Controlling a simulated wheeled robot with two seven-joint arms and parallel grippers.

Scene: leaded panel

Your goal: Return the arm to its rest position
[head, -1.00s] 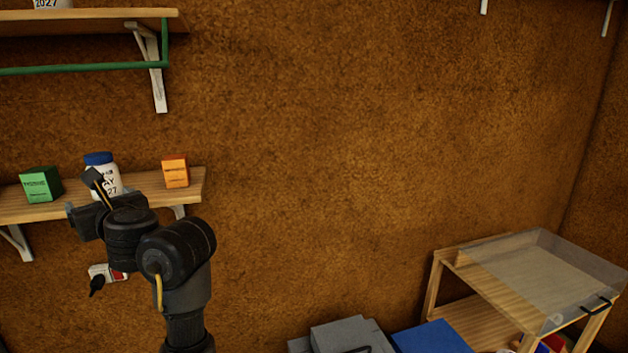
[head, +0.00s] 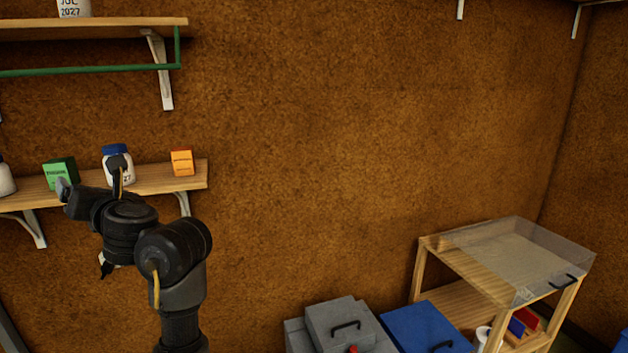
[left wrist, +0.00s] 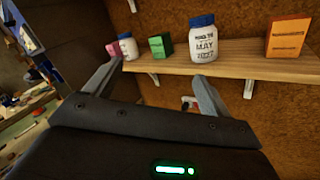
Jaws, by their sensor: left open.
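My left arm reaches in from below at the left of the head view. Its left gripper (head: 88,193) is in front of the lower wooden shelf, and its fingers are mostly hidden by the wrist there. In the left wrist view the left gripper (left wrist: 152,85) shows its two fingers wide apart with nothing between them. The shelf edge and a white jar with a blue lid (left wrist: 204,42), marked MAY 2027, lie beyond the fingers, apart from them. My right gripper is in neither view.
The lower shelf (head: 150,181) also holds a green box (head: 60,172) and an orange box (head: 182,162). An upper shelf (head: 100,28) with a green rail is above. Grey (head: 345,322) and blue (head: 425,328) boxes and a wooden stand (head: 470,266) are lower right. The middle wall is bare.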

